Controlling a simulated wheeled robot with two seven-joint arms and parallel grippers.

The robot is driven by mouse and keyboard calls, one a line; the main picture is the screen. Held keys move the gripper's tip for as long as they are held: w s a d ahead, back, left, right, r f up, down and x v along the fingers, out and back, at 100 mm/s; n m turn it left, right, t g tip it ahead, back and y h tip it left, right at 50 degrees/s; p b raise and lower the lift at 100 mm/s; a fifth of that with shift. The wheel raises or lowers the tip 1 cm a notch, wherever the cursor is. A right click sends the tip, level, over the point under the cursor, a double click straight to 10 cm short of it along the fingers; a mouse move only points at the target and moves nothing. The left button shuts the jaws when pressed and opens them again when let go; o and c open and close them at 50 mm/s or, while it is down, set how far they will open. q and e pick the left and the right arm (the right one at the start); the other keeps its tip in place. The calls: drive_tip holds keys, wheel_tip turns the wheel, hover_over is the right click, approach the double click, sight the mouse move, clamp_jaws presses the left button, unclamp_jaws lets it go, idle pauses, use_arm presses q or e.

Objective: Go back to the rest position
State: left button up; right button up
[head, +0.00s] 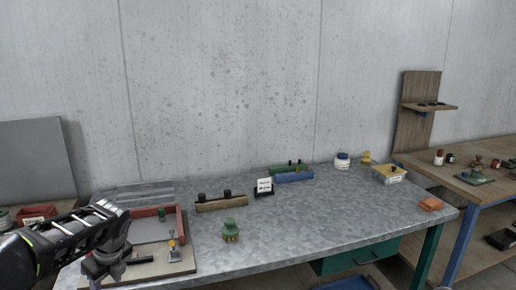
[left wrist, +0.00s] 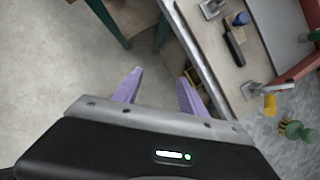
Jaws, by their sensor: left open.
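My left gripper (head: 108,272) is at the lower left of the head view, at the near left corner of the metal-topped table (head: 300,225). In the left wrist view its two purple fingers (left wrist: 161,84) stand apart with nothing between them. Bare floor (left wrist: 60,60) and the table's edge show beyond them. My right gripper is in neither view.
A board with a red-edged tray (head: 181,222) and tools lies beside my left arm. A green pot-like item (head: 230,230), a wooden rack (head: 221,203) and a small sign (head: 264,187) stand mid-table. The table's front right is mostly clear.

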use_arm(q)
drive_tip(key=w+d+f+n+t+h, duration=0.35)
drive_tip(key=w+d+f+n, duration=0.25)
drive_tip(key=d+f+n, duration=0.4)
drive_tip(key=s+d+f+n+h, duration=0.2)
drive_tip(key=s+d+f+n, duration=0.1)
drive_tip(key=d+f, duration=0.25)
drive_tip(key=s+d+f+n+h, duration=0.25)
drive_tip(key=d+f+n, duration=0.2)
drive_tip(key=d, duration=0.25)
drive_tip(key=s+d+f+n+g, duration=0.1)
drive_tip(key=s+d+f+n, duration=0.1)
drive_tip(key=s+f, duration=0.3)
drive_tip(key=s+d+f+n+g, duration=0.2)
drive_tip(key=s+d+f, duration=0.2)
drive_tip(key=s, duration=0.9)
drive_tip(key=s+d+f+n+g, duration=0.2)
drive_tip(key=s+d+f+n, duration=0.1)
drive_tip(key=s+f, duration=0.4)
drive_tip(key=s, duration=0.3)
drive_tip(key=shift+d+f, duration=0.35)
